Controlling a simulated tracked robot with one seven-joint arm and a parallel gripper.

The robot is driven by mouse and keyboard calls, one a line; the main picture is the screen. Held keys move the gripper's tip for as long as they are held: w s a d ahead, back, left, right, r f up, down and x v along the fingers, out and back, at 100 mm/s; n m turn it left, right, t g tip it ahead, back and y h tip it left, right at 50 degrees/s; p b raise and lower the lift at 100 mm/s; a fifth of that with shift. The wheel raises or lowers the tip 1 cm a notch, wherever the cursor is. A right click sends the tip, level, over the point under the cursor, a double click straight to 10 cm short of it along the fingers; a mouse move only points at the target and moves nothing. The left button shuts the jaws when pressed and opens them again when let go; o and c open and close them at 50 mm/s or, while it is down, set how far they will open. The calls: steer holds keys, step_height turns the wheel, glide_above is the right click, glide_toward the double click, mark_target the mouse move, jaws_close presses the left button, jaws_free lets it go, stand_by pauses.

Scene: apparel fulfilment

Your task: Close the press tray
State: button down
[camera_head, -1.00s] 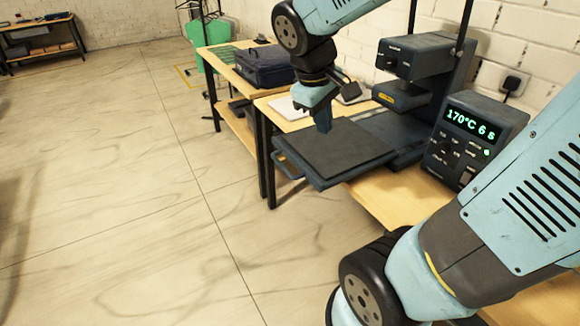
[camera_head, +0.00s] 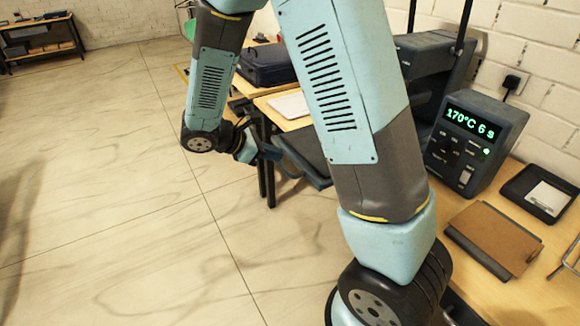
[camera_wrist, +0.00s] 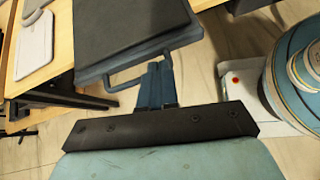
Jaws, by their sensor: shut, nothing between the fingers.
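The press tray (camera_head: 303,156) is a dark flat plate that juts out past the table's front edge, mostly hidden behind my arm in the head view. In the wrist view the tray (camera_wrist: 122,22) fills the top, with a thin blue bar handle (camera_wrist: 118,87) along its near edge. My gripper (camera_wrist: 157,68) is shut and empty, its fingertips at the handle in front of the tray. I cannot tell whether they touch it. In the head view my gripper (camera_head: 272,152) is small beside the tray's front edge. The press (camera_head: 428,62) stands behind, partly hidden by my arm.
A control box (camera_head: 470,140) reading 170°C 6 s stands right of the press. A brown clipboard (camera_head: 495,235) and a dark tray with a white pad (camera_head: 547,197) lie on the table. A dark folded garment or bag (camera_head: 264,64) is behind. The floor at left is clear.

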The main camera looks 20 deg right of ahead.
mark_target(299, 167)
step_height(299, 167, down, 4)
steer(key=w+a+r+n+t+h, duration=0.1)
steer(key=a+n, duration=0.1)
steer(key=n, duration=0.1)
steer(key=x, duration=0.9)
steer(key=shift+w+f, duration=0.35)
steer(key=shift+f, duration=0.05)
steer(key=shift+d, duration=0.15)
